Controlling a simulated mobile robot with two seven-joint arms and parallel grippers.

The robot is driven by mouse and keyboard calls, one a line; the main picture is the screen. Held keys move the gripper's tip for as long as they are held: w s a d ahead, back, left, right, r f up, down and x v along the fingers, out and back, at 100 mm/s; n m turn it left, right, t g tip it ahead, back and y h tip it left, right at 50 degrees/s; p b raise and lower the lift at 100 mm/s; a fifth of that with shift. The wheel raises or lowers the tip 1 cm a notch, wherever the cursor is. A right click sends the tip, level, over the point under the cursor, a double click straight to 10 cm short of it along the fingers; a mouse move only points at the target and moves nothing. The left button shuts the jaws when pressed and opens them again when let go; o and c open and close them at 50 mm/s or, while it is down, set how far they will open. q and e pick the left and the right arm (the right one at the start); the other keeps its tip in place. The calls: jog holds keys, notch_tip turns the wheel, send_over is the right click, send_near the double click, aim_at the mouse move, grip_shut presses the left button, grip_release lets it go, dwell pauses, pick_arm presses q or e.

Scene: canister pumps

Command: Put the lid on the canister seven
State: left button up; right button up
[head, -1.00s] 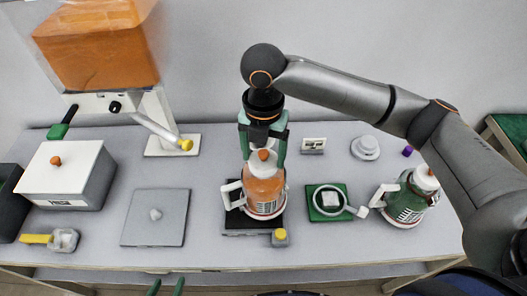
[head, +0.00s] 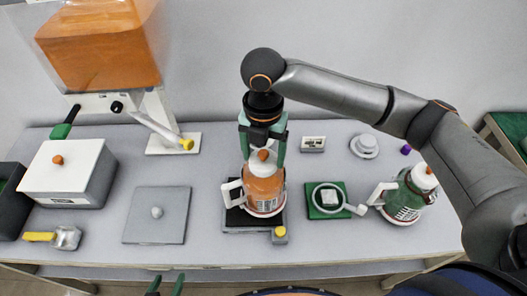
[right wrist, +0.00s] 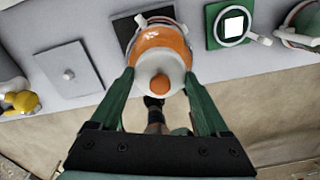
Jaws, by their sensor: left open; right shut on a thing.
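An orange canister (head: 263,190) with a white handle stands upright on a dark, flat device (head: 236,219) with a yellow knob. A white lid with an orange knob (head: 263,155) is at its mouth; whether it is fully seated I cannot tell. My right gripper (head: 262,160) points down from above, its green fingers on both sides of the lid, shut on it. The right wrist view shows the lid (right wrist: 158,85) between the fingers, over the orange canister (right wrist: 160,40). My left gripper (head: 165,284) is open and empty at the bottom edge, mostly out of view. No number seven is legible.
A green canister (head: 407,200) with a lid stands at the right. A green pad (head: 312,210) with a ring-shaped tool lies beside the orange canister. A grey plate (head: 157,225), a white-topped box (head: 62,168) and a dispenser with an orange tank (head: 100,45) are to the left.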

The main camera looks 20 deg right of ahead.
jog(key=o, duration=1.2)
jog(key=shift+c, duration=0.2)
jog(key=shift+r, duration=0.1)
jog(key=shift+r, duration=3.45)
jog(key=shift+c, duration=0.2)
grip_shut()
jog(key=shift+f, duration=0.15)
